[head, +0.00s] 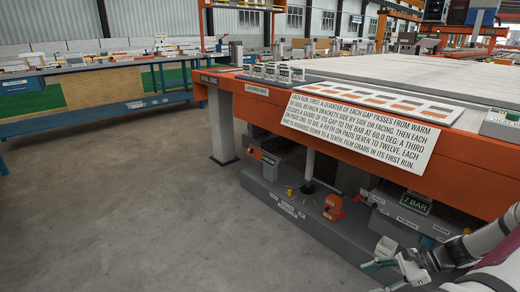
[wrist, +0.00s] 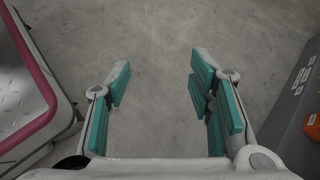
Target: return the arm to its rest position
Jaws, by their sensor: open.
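My gripper (wrist: 160,76) is open in the wrist view, with its two teal-padded fingers spread apart. Only bare grey floor shows between and beyond the fingers, and nothing is held. In the head view my gripper (head: 377,272) is at the lower right, low in front of the orange bench's grey base. My white arm enters from the right edge, and most of it is out of view.
An orange-edged bench (head: 330,142) fills the right, with a text placard (head: 362,128) along its front and small brackets (head: 275,72) on top. Its grey base (head: 290,205) stands close to my gripper. Open concrete floor (head: 130,210) lies left. A blue bench (head: 100,90) stands behind.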

